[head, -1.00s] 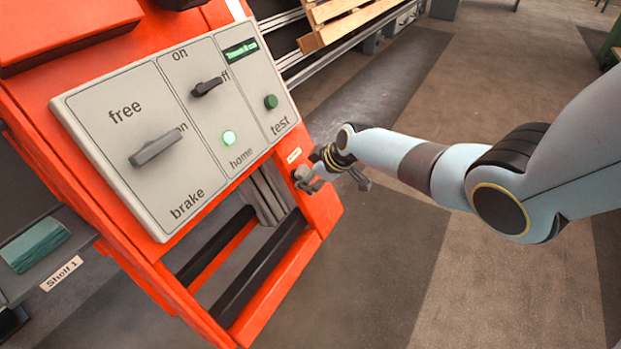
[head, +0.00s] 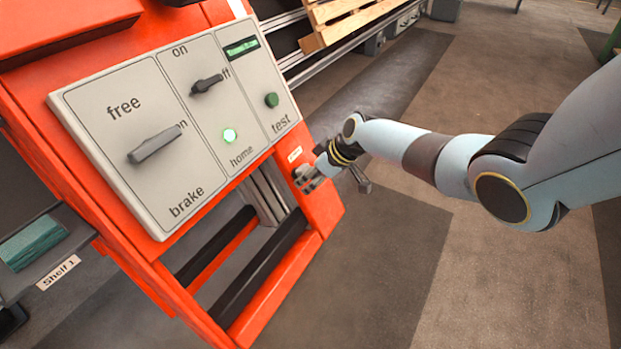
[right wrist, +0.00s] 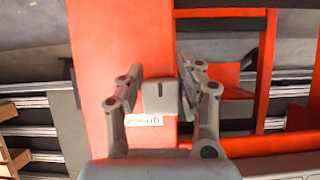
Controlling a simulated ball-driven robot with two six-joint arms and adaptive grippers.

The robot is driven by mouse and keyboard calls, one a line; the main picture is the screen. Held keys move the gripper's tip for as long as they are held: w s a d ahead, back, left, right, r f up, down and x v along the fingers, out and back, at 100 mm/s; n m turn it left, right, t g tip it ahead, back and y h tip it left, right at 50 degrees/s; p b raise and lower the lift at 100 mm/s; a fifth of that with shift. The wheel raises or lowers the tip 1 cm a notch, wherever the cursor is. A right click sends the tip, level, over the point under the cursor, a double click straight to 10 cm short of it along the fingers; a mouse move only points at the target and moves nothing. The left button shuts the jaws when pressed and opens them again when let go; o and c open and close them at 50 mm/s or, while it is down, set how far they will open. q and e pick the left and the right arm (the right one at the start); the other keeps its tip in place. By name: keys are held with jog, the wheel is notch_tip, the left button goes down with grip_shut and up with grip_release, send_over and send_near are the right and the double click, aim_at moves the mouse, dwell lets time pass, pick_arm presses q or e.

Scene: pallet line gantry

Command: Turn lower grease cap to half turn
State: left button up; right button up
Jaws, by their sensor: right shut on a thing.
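The grease cap (right wrist: 160,98) is a grey block-like piece with a short dark mark, on the orange post in the right wrist view. A small label (right wrist: 144,120), upside down in that view, sits beside it. My right gripper (right wrist: 161,76) has one finger on each side of the cap and is shut on it. In the head view my right gripper (head: 307,178) is at the lower right of the orange frame, where its fingers hide most of the cap. My left gripper is not in view.
Shelf 1 (head: 40,285) is at lower left. Wooden pallets (head: 345,22) lie behind. Floor to the right is open.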

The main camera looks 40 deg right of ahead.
jog(key=o, duration=1.2)
jog(key=shift+s, duration=0.1)
jog(key=shift+c, duration=0.2)
jog(key=v, duration=1.2)
